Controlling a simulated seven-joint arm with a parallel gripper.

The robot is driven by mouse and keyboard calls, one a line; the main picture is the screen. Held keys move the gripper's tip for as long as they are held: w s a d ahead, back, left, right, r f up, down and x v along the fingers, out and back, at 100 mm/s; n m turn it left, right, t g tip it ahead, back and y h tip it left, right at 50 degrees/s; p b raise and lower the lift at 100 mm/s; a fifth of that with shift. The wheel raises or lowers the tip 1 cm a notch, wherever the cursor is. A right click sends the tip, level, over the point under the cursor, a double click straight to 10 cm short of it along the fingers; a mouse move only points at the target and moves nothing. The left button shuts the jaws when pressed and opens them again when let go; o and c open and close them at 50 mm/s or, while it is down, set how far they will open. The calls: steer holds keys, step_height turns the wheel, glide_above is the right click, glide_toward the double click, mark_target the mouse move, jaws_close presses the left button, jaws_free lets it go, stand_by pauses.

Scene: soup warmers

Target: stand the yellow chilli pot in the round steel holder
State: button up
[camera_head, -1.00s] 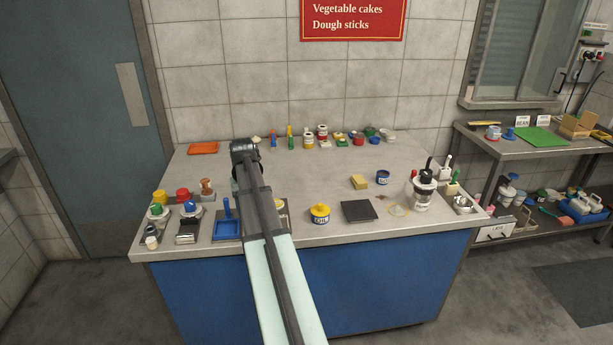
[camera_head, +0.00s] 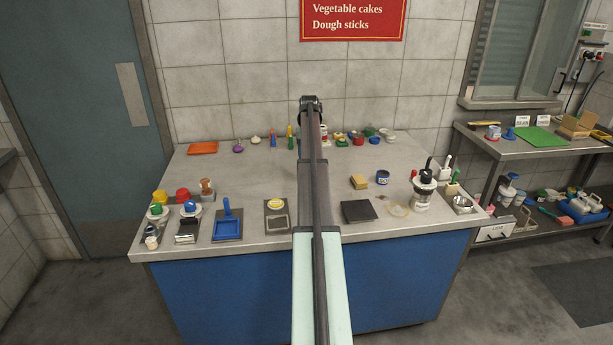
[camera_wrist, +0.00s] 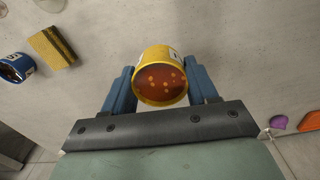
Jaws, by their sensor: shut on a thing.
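In the wrist view the yellow chilli pot (camera_wrist: 160,76) sits between the two blue fingers of my gripper (camera_wrist: 162,92), which is shut on it. Its mouth faces the camera and shows orange-brown contents with lighter spots; part of a white label shows at its far side. In the head view my arm covers the pot and the fingertips. A round steel bowl-like holder (camera_head: 464,202) in a steel plate stands at the table's right front corner, apart from my gripper. It looks empty, and I cannot be sure that it is the named holder.
A yellow sponge (camera_head: 359,182) and a blue pot (camera_head: 382,177) stand right of my arm. A black square plate (camera_head: 359,211) and a tall jar (camera_head: 424,188) are nearer the holder. Several small items line the back edge.

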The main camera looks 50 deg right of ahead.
steer(key=shift+w+d+r, duration=0.15)
steer(key=shift+w+d, duration=0.4)
steer(key=shift+d, duration=0.15)
steer(key=shift+s+a+f+n, duration=0.1)
steer(key=shift+a+f+n, duration=0.05)
steer(key=shift+f+n, duration=0.25)
steer(key=shift+f, duration=4.65)
steer(key=shift+f, duration=0.1)
steer(key=o, duration=1.1)
step_height(320, 180, up, 11)
steer(key=shift+f, duration=0.1)
steer(key=shift+o, duration=0.4)
steer(key=shift+r, duration=0.75)
